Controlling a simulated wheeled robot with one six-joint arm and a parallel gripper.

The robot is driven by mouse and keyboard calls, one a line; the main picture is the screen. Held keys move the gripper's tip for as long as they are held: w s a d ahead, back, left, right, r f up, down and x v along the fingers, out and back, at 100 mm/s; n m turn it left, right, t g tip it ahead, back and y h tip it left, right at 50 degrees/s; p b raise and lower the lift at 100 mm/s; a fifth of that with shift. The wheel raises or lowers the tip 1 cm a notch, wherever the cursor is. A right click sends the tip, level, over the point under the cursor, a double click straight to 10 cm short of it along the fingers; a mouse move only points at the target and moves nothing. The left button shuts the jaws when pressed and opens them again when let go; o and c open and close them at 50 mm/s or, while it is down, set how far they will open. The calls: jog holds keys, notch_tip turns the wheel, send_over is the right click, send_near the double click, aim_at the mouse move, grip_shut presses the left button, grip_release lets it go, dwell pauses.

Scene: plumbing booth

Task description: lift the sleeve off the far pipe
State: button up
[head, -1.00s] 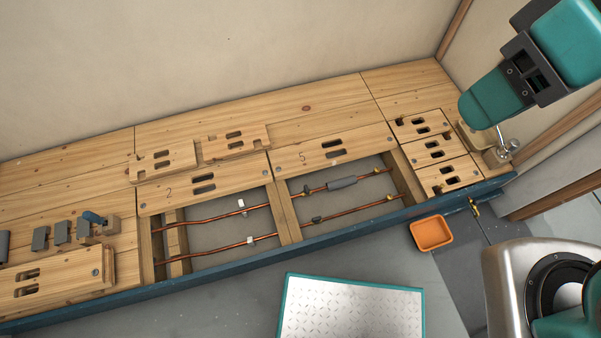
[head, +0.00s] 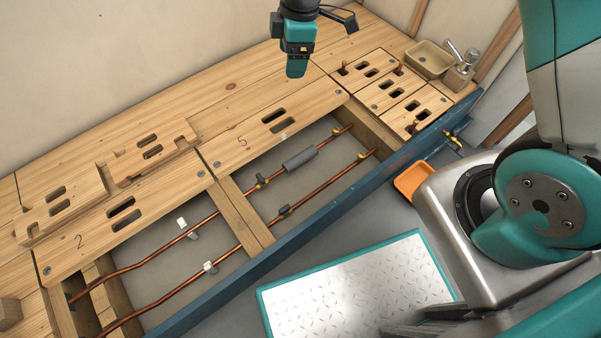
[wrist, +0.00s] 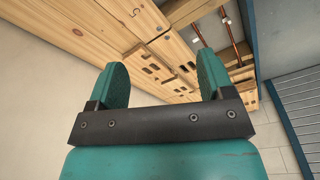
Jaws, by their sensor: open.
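The grey sleeve (head: 300,160) sits around the far copper pipe (head: 226,210), in the opening beside the board marked 5. A dark fitting (head: 262,181) is on the same pipe just left of the sleeve. The near copper pipe (head: 326,182) runs roughly parallel, closer to the blue rail. My gripper (head: 296,72) is above the back of the bench, apart from the sleeve and behind it in the head view. In the wrist view my gripper (wrist: 163,75) has its two teal fingers spread with nothing between them. The sleeve cannot be made out there.
Slotted wooden boards (head: 268,121) flank the opening, and a wooden crosspiece (head: 240,212) divides it. A blue rail (head: 318,218) edges the front. A tan basin (head: 429,60) and tap stand at the back right. An orange tray (head: 412,181) and a metal plate (head: 360,290) lie in front.

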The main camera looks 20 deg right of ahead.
jog(key=w+d+f+n+h+b, duration=0.1)
jog(key=w+d+f+n+b, duration=0.35)
jog(key=f, duration=1.15)
jog(key=a+f+n+h+b, duration=0.1)
jog(key=f+b, duration=0.6)
jog(key=f, duration=0.9)
jog(key=b, duration=0.6)
send_over(302, 155)
jog(key=f, duration=1.2)
jog(key=shift+s, duration=0.35)
jog(key=f+b, duration=0.1)
jog(key=f, duration=0.1)
jog(key=f+b, duration=0.4)
jog(key=shift+w+d, duration=0.1)
jog(key=shift+w, duration=0.25)
jog(key=shift+c, duration=0.2)
jog(key=c, duration=0.7)
